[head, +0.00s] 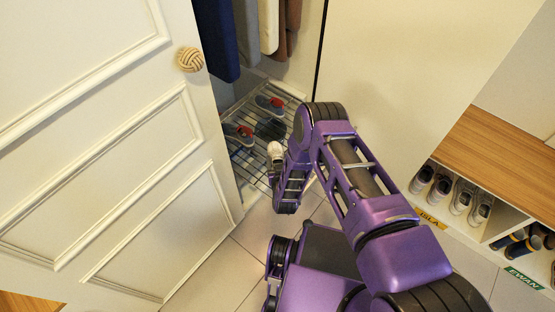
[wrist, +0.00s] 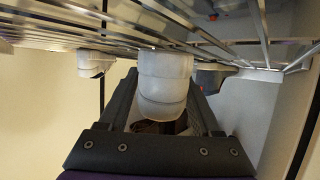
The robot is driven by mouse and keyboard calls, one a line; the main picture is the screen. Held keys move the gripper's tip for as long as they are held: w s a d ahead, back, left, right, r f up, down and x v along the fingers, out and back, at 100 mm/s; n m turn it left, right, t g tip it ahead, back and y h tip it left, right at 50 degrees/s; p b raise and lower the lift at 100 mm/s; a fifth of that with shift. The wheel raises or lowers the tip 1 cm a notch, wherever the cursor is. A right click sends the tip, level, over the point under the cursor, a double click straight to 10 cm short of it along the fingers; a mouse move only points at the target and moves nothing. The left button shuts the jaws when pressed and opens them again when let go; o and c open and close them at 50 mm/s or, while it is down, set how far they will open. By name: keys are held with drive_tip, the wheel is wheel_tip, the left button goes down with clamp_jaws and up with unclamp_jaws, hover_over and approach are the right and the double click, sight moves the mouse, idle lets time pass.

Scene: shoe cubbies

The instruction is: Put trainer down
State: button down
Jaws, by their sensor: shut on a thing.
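My gripper (wrist: 165,90) is shut on the trainer (wrist: 164,88), whose pale, rounded end shows between the dark fingers in the wrist view. In the head view a small pale end of the trainer (head: 275,150) shows beyond my wrist; the arm hides much of the gripper. The trainer is at the front part of the wire rack (head: 248,168), which runs across the top of the wrist view (wrist: 230,38). I cannot tell whether the trainer touches the rack.
Two grey-and-red shoes, one farther back (head: 269,104) and one at the left (head: 239,134), are on the rack. Clothes (head: 217,40) hang above. A white door (head: 110,150) stands open at the left. A shoe cubby (head: 500,160) with several shoes is at the right.

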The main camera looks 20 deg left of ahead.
drive_tip(key=shift+f, duration=0.35)
drive_tip(key=shift+s+d+f, duration=0.15)
drive_tip(key=shift+d+f, duration=0.05)
drive_tip(key=shift+f, duration=0.25)
drive_tip(key=shift+d+f, duration=0.15)
drive_tip(key=shift+f, duration=0.05)
unclamp_jaws()
drive_tip(key=a+r+p+v, duration=0.1)
drive_tip(key=p+v, duration=0.2)
drive_tip(key=v, duration=1.4)
drive_tip(key=shift+a+r, duration=0.2)
drive_tip(key=shift+r, duration=0.2)
